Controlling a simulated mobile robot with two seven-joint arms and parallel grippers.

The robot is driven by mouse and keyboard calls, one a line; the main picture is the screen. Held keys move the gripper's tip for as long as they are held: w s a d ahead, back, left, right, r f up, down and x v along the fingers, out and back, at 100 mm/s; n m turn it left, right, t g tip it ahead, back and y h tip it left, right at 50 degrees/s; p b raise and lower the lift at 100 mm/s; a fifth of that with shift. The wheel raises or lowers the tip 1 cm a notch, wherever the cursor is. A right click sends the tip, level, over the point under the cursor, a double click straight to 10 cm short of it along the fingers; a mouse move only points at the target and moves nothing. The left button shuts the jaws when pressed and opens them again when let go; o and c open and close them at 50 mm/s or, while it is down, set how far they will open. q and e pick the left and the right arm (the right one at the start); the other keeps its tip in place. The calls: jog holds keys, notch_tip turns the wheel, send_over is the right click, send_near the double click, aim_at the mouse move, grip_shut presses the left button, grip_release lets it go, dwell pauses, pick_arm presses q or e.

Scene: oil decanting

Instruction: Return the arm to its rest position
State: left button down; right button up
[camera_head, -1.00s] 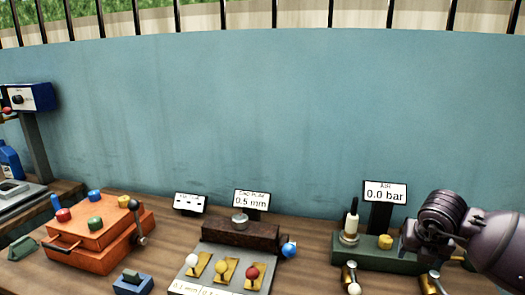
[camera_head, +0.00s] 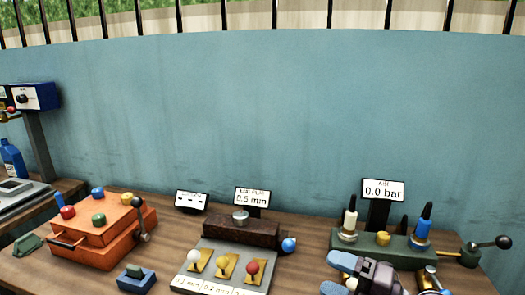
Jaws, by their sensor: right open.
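My right gripper (camera_head: 338,275) is at the bottom edge of the head view, right of centre. Its two blue-grey fingers point left and are apart, with nothing visible between them. It is in front of the green air station (camera_head: 360,243) and hides part of its front. The rest of my right arm is mostly out of the picture. My left gripper is not in view.
The green station carries a white bottle (camera_head: 349,222), a blue-tipped part (camera_head: 424,222) and a black-knobbed lever (camera_head: 490,244). A grey panel with coloured knobs (camera_head: 227,264) stands mid-table. An orange box (camera_head: 105,237) is at left. A blue wall closes the back.

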jog(key=s+d+f+m+t+h, duration=0.1)
jog(key=d+m+t+h, duration=0.5)
jog(key=m, duration=0.4)
jog(key=s+d+m+t+h, duration=0.1)
jog(key=d+m+t+h, duration=0.45)
jog(key=m+h, duration=0.4)
jog(key=s+d+f+m+g+h, duration=0.1)
jog(key=s+f+m+g, duration=0.1)
jog(key=s+f+g, duration=0.1)
jog(key=s+d+f+m+g+h, duration=0.2)
jog(key=s+f+m+g, duration=0.1)
jog(key=s+f+g, duration=0.1)
jog(key=s+d+f+m+g+h, duration=0.1)
jog(key=s+d+f+m+g, duration=0.1)
jog(key=f, duration=0.4)
jog(key=shift+s+d+m+g, duration=0.25)
jog(key=shift+s+m+g, duration=0.5)
jog(key=shift+g, duration=0.1)
jog(key=s+a+f+g+y, duration=0.1)
jog(key=s+f+g, duration=0.2)
jog(key=s, duration=0.3)
jog(key=s+a+f+g+y, duration=0.2)
jog(key=s+f+g, duration=0.15)
jog(key=s, duration=0.25)
jog(key=w+f+t, duration=0.7)
jog(key=f, duration=0.2)
jog(key=shift+f+t, duration=0.3)
jog(key=shift+t, duration=0.05)
